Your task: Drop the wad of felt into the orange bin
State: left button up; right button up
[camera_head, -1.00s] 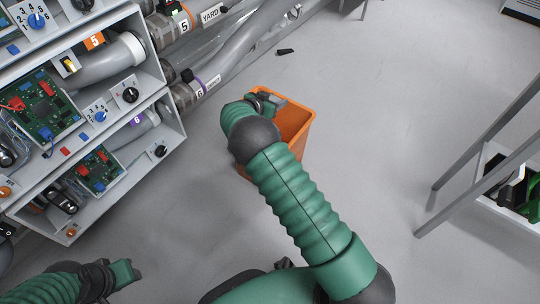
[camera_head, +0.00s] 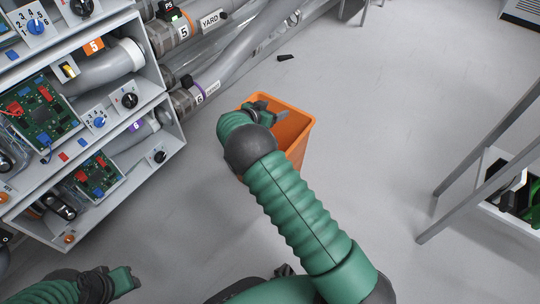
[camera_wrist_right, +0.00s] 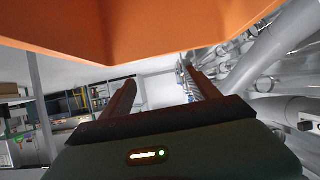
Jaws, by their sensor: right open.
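The orange bin (camera_head: 297,143) stands on the grey floor in the middle of the head view. Its orange wall (camera_wrist_right: 150,35) fills the top of the right wrist view. My right gripper (camera_head: 262,108) is at the bin's mouth, over its far left part, and my wrist hides some of the rim. In the right wrist view my right gripper (camera_wrist_right: 165,90) has its two fingers apart, with nothing seen between them. I see no wad of felt that I can make out; the bin's bottom is hidden. My left gripper (camera_head: 128,280) is at the lower left, away from the bin; its jaws are unclear.
A grey shelf unit (camera_head: 120,180) with circuit boards and knobs stands at the left, pipes (camera_head: 240,65) behind it. A small dark piece (camera_head: 285,57) lies on the floor beyond the bin. A metal-legged stand (camera_head: 480,165) is at the right. Floor between is clear.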

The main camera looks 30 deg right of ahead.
jog(key=p+v, duration=0.7)
jog(key=v, duration=0.8)
jog(key=shift+a, duration=0.2)
jog(key=shift+r, duration=0.1)
